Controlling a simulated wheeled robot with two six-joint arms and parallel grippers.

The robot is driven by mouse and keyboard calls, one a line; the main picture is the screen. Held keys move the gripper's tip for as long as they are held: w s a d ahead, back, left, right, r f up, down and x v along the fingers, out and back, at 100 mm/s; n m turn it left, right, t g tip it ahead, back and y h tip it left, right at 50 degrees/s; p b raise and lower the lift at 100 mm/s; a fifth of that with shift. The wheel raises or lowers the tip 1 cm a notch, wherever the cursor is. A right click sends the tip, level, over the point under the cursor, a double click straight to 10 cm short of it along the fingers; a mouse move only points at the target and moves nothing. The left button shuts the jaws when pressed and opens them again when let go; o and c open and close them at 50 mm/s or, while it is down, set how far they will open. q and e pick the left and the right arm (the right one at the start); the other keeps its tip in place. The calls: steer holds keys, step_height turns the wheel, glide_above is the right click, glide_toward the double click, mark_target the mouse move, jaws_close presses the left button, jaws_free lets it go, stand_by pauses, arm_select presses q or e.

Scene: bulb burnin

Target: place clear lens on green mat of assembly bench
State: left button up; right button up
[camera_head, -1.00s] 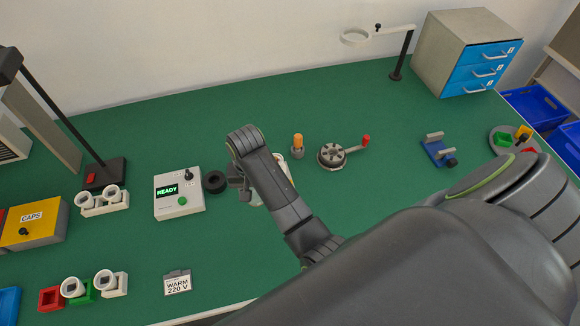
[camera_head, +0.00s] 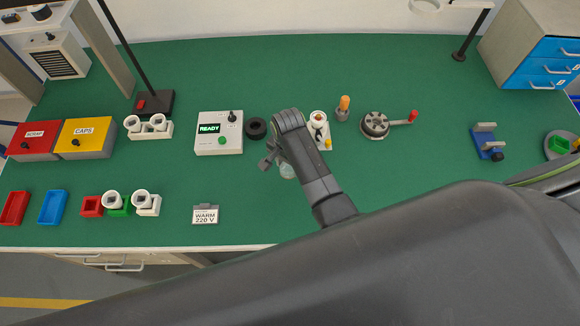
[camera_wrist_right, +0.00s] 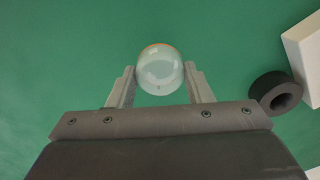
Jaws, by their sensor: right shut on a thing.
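The clear lens (camera_wrist_right: 159,70) is a round, see-through dome with a thin orange-red line at its top edge. My right gripper (camera_wrist_right: 160,78) is shut on it, one finger at each side. In the head view the lens (camera_head: 287,171) shows only in part beside my right gripper (camera_head: 272,160), and my arm hides the rest. The green mat (camera_head: 330,195) covers the bench top. The lens is over a bare part of it; whether it touches the mat I cannot tell. My left gripper is not in view.
A black ring (camera_head: 255,128) and the READY box (camera_head: 219,145) stand left of the gripper. A white holder (camera_head: 319,127), an orange-topped peg (camera_head: 344,104) and a crank wheel (camera_head: 375,124) stand behind and right. The mat is clear in front, apart from a WARM 220 V sign (camera_head: 205,214).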

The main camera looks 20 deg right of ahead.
mark_target(288, 166)
steer(key=shift+f, duration=1.65)
steer(key=shift+f, duration=0.15)
steer(key=o, duration=0.9)
step_height(288, 166, up, 12)
steer(key=shift+r+b, duration=0.2)
steer(key=shift+b, duration=0.1)
steer(key=shift+f, duration=0.1)
